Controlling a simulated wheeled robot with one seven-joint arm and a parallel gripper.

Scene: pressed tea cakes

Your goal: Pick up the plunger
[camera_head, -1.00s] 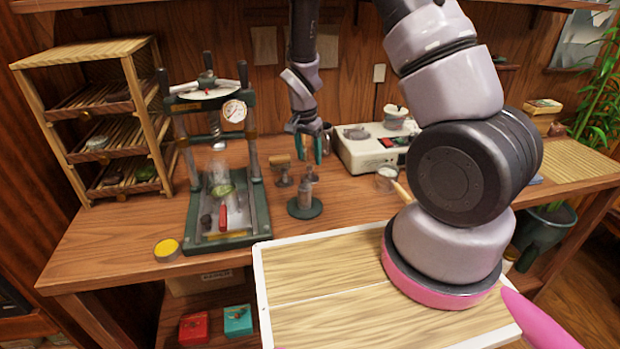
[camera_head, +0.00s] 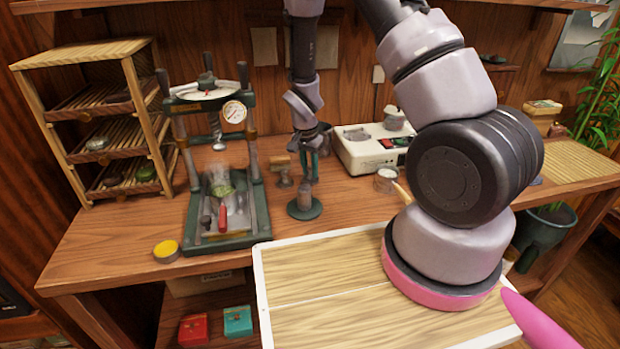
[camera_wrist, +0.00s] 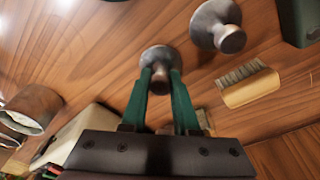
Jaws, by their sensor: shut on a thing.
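The plunger (camera_wrist: 159,84) is a small grey metal piece with a round knob and a wider round end. It stands between my gripper's fingers (camera_wrist: 160,82) in the wrist view, and the green fingers are closed on its knob. In the head view my gripper (camera_head: 313,170) is low over the bench, just behind a metal piece on a round dark base (camera_head: 304,208); the plunger is mostly hidden there. A second, similar metal piece (camera_wrist: 218,27) stands beside the plunger in the wrist view, apart from my fingers.
A wooden-backed brush (camera_wrist: 250,88) lies close by. A yellow-topped tin (camera_head: 166,249) is near the front edge. Bare bench lies between the press and the round base.

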